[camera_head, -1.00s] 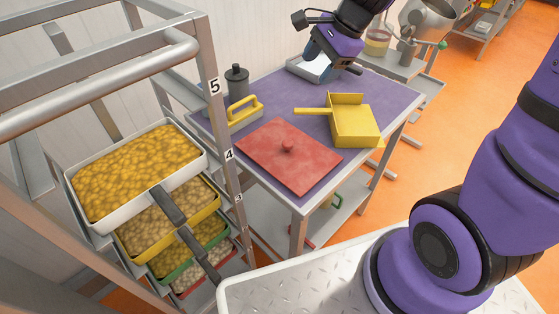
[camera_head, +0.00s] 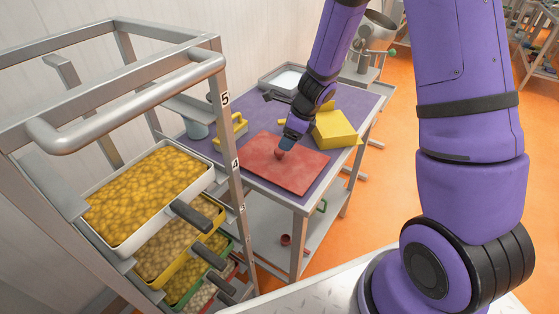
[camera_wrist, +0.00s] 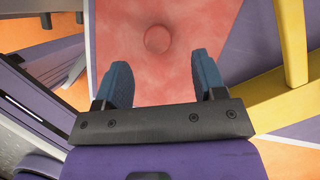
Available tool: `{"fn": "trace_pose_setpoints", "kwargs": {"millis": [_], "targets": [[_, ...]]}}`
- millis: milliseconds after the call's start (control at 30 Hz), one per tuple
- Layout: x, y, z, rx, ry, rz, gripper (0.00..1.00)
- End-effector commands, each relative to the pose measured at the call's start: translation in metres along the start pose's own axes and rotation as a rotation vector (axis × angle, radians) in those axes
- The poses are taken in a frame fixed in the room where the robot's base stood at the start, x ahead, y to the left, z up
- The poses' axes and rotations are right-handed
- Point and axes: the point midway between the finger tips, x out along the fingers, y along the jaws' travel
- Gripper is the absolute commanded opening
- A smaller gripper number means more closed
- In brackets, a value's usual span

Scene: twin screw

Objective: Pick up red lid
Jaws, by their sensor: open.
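The red lid (camera_head: 290,172) is a flat rectangular sheet with a small round knob (camera_wrist: 158,39) in its middle. It lies on the purple top of the metal table (camera_head: 352,105). In the head view my gripper (camera_head: 285,146) is low over the lid at the knob, and my arm hides part of the lid. In the wrist view my gripper (camera_wrist: 160,85) has its two blue fingers spread apart with nothing between them. The knob lies just beyond the fingertips, between their lines. I cannot tell the exact height of the fingers above the lid.
A yellow scoop-like pan (camera_head: 335,130) lies close behind the lid to the right. A yellow-handled tool (camera_head: 230,130) is at the left edge. The metal rack (camera_head: 232,145) with trays of food (camera_head: 150,190) stands at left. A white tray (camera_head: 287,80) is at the back.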

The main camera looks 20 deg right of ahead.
Motion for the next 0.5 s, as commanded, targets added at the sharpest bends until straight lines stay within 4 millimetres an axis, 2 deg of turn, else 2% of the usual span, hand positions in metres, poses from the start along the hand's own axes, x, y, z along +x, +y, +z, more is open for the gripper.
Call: {"fn": "trace_pose_setpoints", "kwargs": {"millis": [267,500], "targets": [[0.018,0.001,-0.001,0.001,0.001,0.001,0.64],[0.049,0.003,0.0,0.001,0.001,0.002,0.64]]}}
